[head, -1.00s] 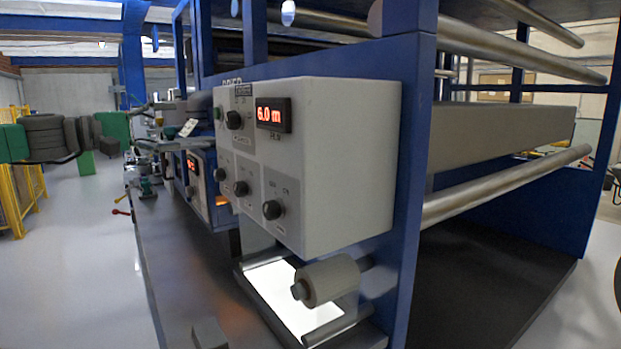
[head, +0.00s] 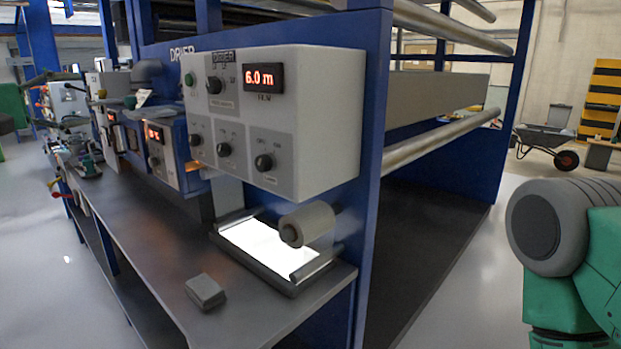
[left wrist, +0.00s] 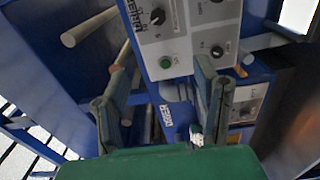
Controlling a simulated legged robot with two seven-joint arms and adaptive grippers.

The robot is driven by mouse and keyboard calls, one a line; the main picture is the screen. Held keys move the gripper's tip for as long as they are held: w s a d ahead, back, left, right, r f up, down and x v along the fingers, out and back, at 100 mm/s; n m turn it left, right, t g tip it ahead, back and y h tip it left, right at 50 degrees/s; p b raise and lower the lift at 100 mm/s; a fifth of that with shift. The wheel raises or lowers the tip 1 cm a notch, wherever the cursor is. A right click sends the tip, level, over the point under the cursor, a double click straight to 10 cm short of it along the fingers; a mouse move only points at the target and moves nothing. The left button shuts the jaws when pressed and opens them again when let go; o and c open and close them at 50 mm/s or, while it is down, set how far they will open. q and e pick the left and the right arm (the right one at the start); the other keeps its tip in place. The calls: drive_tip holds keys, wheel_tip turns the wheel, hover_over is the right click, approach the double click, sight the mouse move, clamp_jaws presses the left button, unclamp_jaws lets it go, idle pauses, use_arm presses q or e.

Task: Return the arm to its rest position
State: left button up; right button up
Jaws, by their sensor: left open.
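My left gripper (left wrist: 162,72) shows in the left wrist view, its two fingers spread apart with nothing between them. A green and grey link of my own arm (head: 560,250) fills the lower right of the head view. Its gripper is not in view.
The dryer control box (head: 275,120) reads 6.0 m and hangs on a blue frame. Below it are a lit panel (head: 262,245), a pale roller (head: 308,223) and a small grey block (head: 205,291) on the bench (head: 150,235). A wheelbarrow (head: 545,140) stands back right.

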use_arm(q)
drive_tip(key=d+f+g+y, duration=0.15)
drive_tip(key=d+f, duration=0.25)
drive_tip(key=f, duration=0.4)
drive_tip(key=d+f+m+g+y, duration=0.15)
drive_tip(key=d+f, duration=0.25)
drive_tip(key=f, duration=0.4)
drive_tip(key=d+f+g+y, duration=0.15)
drive_tip(key=d+f, duration=0.25)
drive_tip(key=f, duration=0.4)
drive_tip(key=s+d+f+m+g+y+b, duration=0.1)
drive_tip(key=s+d+f+g, duration=0.15)
drive_tip(key=f, duration=0.65)
drive_tip(key=s+d+f+g+y, duration=0.1)
drive_tip(key=s+d+f, duration=0.3)
drive_tip(key=f, duration=0.4)
drive_tip(key=s+f+m+g+y, duration=0.3)
drive_tip(key=s+f+m, duration=0.1)
drive_tip(key=s+f, duration=1.35)
drive_tip(key=s+a+f+m+g+y, duration=0.1)
drive_tip(key=s+m, duration=0.1)
drive_tip(key=s, duration=0.6)
drive_tip(key=s+a+f+m+g+y+b, duration=0.1)
drive_tip(key=s+a+f, duration=0.1)
drive_tip(key=s, duration=0.7)
drive_tip(key=shift+m, duration=0.35)
drive_tip(key=shift+w, duration=0.1)
